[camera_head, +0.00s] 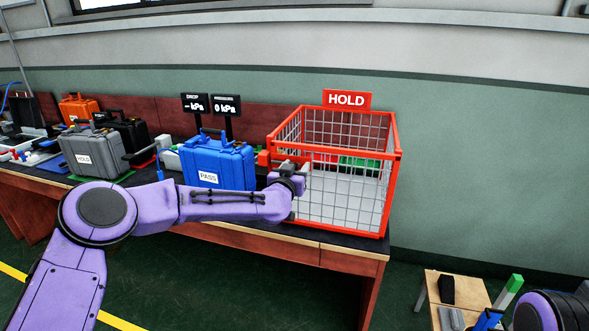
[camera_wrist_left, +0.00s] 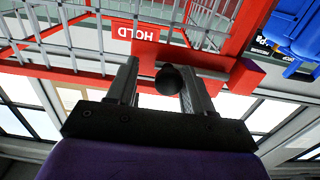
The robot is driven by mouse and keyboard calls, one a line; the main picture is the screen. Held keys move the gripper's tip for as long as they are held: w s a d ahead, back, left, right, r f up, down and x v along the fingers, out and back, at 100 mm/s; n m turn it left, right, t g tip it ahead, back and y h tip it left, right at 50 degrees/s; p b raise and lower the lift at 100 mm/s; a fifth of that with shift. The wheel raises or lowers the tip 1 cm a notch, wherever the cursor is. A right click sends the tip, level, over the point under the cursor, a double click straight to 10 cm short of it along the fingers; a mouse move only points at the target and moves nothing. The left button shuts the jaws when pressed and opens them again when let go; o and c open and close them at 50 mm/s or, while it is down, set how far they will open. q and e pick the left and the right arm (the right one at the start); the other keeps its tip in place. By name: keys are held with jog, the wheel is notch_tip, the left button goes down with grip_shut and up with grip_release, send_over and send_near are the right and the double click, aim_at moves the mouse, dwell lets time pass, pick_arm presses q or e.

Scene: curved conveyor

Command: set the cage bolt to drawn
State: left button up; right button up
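The red wire cage (camera_head: 391,190) with a HOLD sign (camera_head: 347,99) stands on the bench; its bars (camera_wrist_left: 90,40) fill the top of the left wrist view. At its front left, my left gripper (camera_head: 292,172) covers most of the bolt area. In the left wrist view, a round black knob (camera_wrist_left: 168,79) sits between the two fingers of my left gripper (camera_wrist_left: 160,84). The fingers are apart, with a gap left of the knob; contact on the right is unclear. A red block (camera_wrist_left: 245,77) is right of the fingers. The bolt's position is hard to tell. My right gripper is out of view.
A blue case (camera_head: 218,165) marked PASS stands left of the cage, close behind my left forearm. A small stool (camera_head: 452,290) with objects is at lower right.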

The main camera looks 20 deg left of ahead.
pick_arm(q)
jog(key=shift+a, duration=0.15)
jog(key=shift+s, duration=0.35)
jog(key=s+b, duration=0.2)
jog(key=s, duration=0.8)
jog(key=shift+a, duration=0.1)
